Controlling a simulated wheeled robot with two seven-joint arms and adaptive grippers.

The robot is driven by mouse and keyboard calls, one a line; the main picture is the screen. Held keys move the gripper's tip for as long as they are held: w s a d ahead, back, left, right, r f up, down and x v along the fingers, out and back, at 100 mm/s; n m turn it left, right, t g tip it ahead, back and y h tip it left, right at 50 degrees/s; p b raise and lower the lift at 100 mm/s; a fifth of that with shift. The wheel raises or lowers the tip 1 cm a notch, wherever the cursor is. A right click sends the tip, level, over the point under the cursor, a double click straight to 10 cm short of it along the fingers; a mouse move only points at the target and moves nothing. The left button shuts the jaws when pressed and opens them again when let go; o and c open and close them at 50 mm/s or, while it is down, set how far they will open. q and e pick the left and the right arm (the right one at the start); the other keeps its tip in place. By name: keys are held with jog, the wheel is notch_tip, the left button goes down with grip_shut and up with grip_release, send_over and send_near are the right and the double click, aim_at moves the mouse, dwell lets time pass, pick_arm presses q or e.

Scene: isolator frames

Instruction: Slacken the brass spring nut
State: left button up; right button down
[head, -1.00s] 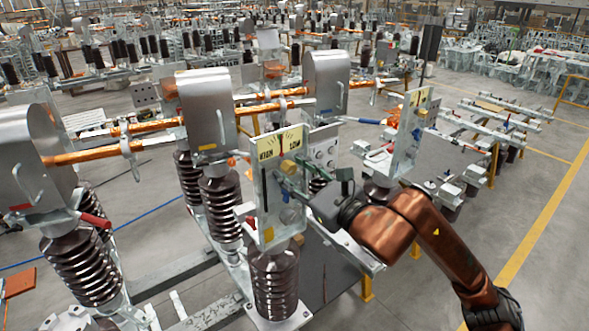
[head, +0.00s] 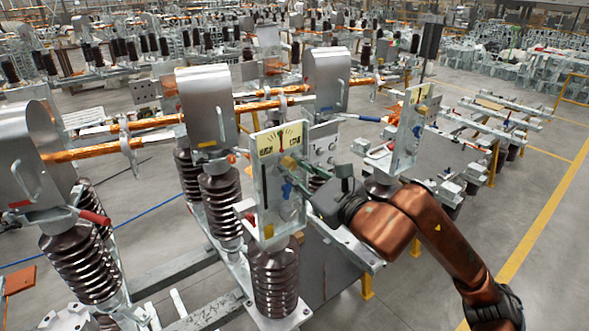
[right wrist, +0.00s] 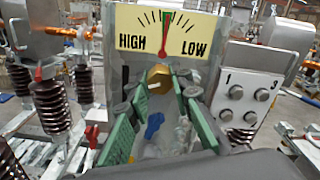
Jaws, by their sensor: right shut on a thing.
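The brass spring nut (right wrist: 158,77) sits just below the dial in the right wrist view, between the far tips of my gripper's green fingers. In the head view the nut (head: 289,162) is small and partly hidden by the fingers. My right gripper (head: 300,170), which also shows in the right wrist view (right wrist: 155,95), is shut on the nut. The HIGH/LOW dial (right wrist: 125,30) is yellow. Its red needle (right wrist: 164,45) points almost straight up, near the green mark at the middle of the scale. My left gripper is not in view.
A blue part (right wrist: 154,125) lies below the nut, between the fingers. A grey panel with round knobs (right wrist: 245,95) stands close on the right. Brown ribbed insulators (head: 220,205) and metal covers (head: 205,105) stand left. Open floor (head: 545,240) lies right.

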jog(key=n+b, duration=0.7)
jog(key=b, duration=0.2)
jog(key=shift+f, duration=0.2)
jog(key=n+b, duration=0.2)
jog(key=n, duration=0.1)
jog(key=shift+n, duration=0.3)
jog(key=n+b, duration=0.1)
jog(key=n, duration=0.2)
jog(key=shift+r+n, duration=0.1)
jog(key=shift+n, duration=0.2)
jog(key=n, duration=0.3)
jog(key=shift+n+b, duration=0.4)
jog(key=n, duration=0.3)
jog(key=shift+n, duration=0.3)
jog(key=n, duration=0.4)
jog(key=shift+n+p, duration=0.3)
jog(key=shift+p, duration=0.1)
jog(key=c, duration=1.7)
grip_release()
